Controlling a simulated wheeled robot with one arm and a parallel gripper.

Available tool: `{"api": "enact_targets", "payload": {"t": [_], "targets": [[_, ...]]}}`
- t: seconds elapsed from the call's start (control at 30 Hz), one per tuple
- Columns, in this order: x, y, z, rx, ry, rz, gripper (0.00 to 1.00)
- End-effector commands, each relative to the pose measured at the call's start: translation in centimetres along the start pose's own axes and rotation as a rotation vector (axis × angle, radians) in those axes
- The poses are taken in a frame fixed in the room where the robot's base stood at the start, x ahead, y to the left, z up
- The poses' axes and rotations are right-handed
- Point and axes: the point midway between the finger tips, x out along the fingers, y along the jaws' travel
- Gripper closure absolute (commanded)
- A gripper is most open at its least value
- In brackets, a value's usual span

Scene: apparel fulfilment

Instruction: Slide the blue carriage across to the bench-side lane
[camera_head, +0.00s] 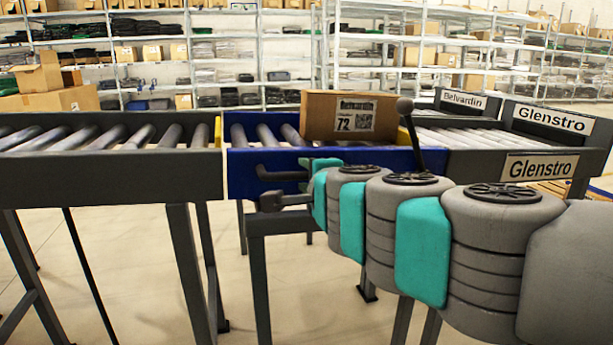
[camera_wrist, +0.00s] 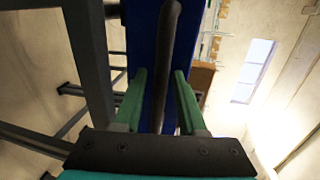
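The blue carriage (camera_head: 245,161) stands between two roller conveyors, with rollers on top. A cardboard box (camera_head: 352,116) labelled 72 sits on its rollers. A dark handle (camera_head: 283,174) sticks out from the carriage's front side. My gripper (camera_head: 318,172) is at the front of the carriage, beside this handle, partly hidden by my arm. In the wrist view, my gripper (camera_wrist: 158,88) has its green fingers apart, with the dark handle bar (camera_wrist: 168,50) running between them and gaps visible beside it. The blue carriage side (camera_wrist: 138,40) lies behind the bar.
A dark roller conveyor (camera_head: 110,178) with a yellow end piece (camera_head: 217,132) stands left of the carriage. A right-hand conveyor (camera_head: 480,138) carries Glenstro (camera_head: 526,167) and Belvardin (camera_head: 463,100) signs. A black-knobbed lever (camera_head: 405,106) rises near the box. Stocked shelves (camera_head: 240,60) line the back.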

Motion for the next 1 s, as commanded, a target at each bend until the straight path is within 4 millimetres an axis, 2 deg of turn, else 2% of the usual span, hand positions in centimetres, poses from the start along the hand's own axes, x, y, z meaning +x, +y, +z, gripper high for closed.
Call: {"api": "enact_targets", "payload": {"t": [0.03,0.33,1.0], "targets": [[-0.01,-0.01,-0.01,0.0,0.0,0.0,0.66],[0.0,0.02,-0.01,0.0,0.0,0.0,1.0],[0.02,0.13,0.01,0.001,0.0,0.002,1.0]]}}
